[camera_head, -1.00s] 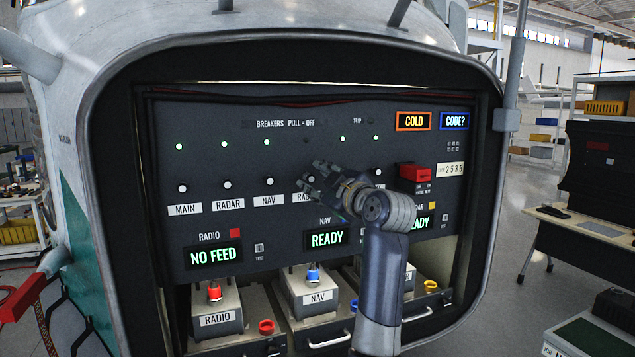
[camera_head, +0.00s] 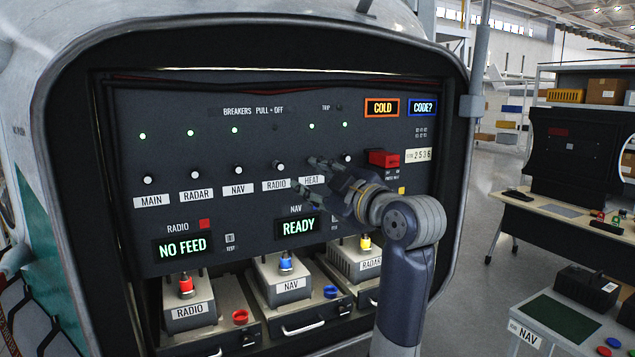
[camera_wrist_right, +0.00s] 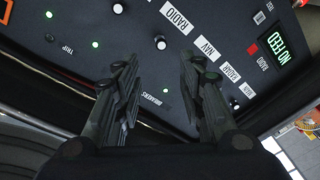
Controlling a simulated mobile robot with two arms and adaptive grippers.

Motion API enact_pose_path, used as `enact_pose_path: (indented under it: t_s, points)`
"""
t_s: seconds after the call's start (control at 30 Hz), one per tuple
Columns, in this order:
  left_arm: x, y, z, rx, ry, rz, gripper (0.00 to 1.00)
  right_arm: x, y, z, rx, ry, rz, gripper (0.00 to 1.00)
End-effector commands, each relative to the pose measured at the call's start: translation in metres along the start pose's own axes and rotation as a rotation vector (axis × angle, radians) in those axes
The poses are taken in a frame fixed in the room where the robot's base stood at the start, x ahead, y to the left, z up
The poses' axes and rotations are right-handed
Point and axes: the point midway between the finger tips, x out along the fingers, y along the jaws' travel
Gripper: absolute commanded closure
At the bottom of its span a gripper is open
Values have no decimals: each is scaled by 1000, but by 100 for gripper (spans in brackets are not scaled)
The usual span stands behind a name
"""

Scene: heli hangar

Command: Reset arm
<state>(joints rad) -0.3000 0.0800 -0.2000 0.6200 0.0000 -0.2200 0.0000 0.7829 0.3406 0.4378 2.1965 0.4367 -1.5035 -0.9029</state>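The breaker panel (camera_head: 215,150) fills the middle of the head view, with a row of white-tipped knobs. The RADIO breaker knob (camera_head: 278,165) shows left of my right gripper (camera_head: 306,174), and the light above it is dark. In the right wrist view the RADIO knob (camera_wrist_right: 160,42) lies beyond the gap between the fingers of my right gripper (camera_wrist_right: 160,75). These fingers are apart and empty, and no contact with the panel shows. The fingers hide part of the panel around HEAT (camera_head: 312,181). My left gripper is not in view.
The radio display (camera_head: 183,247) reads NO FEED and the nav display (camera_head: 298,227) reads READY. A red guarded switch (camera_head: 383,158) sits right of my gripper. Equipment boxes with handles stand below the panel. A desk (camera_head: 560,210) and a cart (camera_head: 565,325) stand at the right.

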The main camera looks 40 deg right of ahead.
Motion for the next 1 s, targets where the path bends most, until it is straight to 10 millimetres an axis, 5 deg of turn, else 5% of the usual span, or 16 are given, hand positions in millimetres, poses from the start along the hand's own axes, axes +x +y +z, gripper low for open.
enact_pose_path:
  t_s: [0.73,0.87,1.0]
  points:
    - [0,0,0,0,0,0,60,-6,-5,2,1,-7,-9,63]
    - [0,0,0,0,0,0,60,0,-40,20,19,-57,-66,63]
    - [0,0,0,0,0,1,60,2,-118,60,66,-172,-182,63]
